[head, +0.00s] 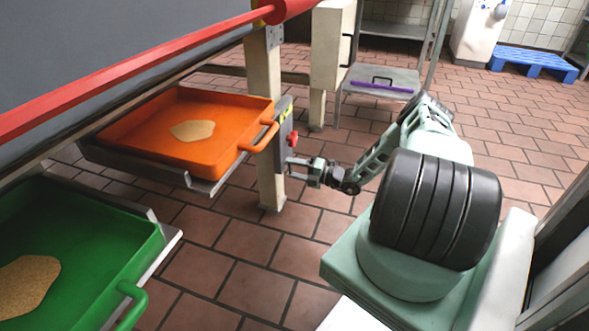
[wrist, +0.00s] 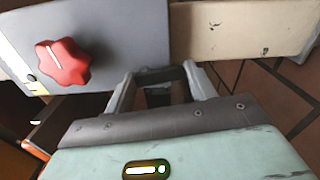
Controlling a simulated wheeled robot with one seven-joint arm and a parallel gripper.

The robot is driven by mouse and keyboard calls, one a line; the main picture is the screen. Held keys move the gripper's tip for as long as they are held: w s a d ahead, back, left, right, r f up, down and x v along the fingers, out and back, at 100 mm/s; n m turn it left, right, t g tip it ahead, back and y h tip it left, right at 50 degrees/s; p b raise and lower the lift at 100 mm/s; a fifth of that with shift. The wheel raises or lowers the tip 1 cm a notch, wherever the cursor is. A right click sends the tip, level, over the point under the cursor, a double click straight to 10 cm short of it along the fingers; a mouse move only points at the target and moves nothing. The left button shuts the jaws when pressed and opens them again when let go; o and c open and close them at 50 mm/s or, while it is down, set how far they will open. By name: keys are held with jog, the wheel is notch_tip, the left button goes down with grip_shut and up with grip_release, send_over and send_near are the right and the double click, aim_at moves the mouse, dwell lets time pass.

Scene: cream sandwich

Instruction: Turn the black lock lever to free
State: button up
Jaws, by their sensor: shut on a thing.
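My gripper (head: 292,168) reaches left to the grey plate (head: 284,128) on the cream post beside the orange tray. In the wrist view its two fingers (wrist: 162,88) stand on either side of a dark bar, the black lock lever (wrist: 160,74), and are shut on it. The lever lies across between the fingertips, against the lower edge of the grey plate. Its ends are partly hidden by the fingers. In the head view I cannot make the lever out, so its exact angle is unclear.
A red star knob (wrist: 63,62) sits on the same plate, left of the fingers. The orange tray (head: 222,152) and the green tray (head: 150,250) each hold a tan piece. The cream post (head: 271,185) stands close to the gripper. Tiled floor (head: 235,275) is open below.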

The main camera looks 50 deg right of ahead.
jog(key=shift+s+f, duration=0.1)
jog(key=o, duration=1)
jog(key=p+v, duration=0.4)
jog(key=v, duration=1.3)
jog(key=shift+s+d, duration=0.15)
jog(key=shift+s, duration=0.05)
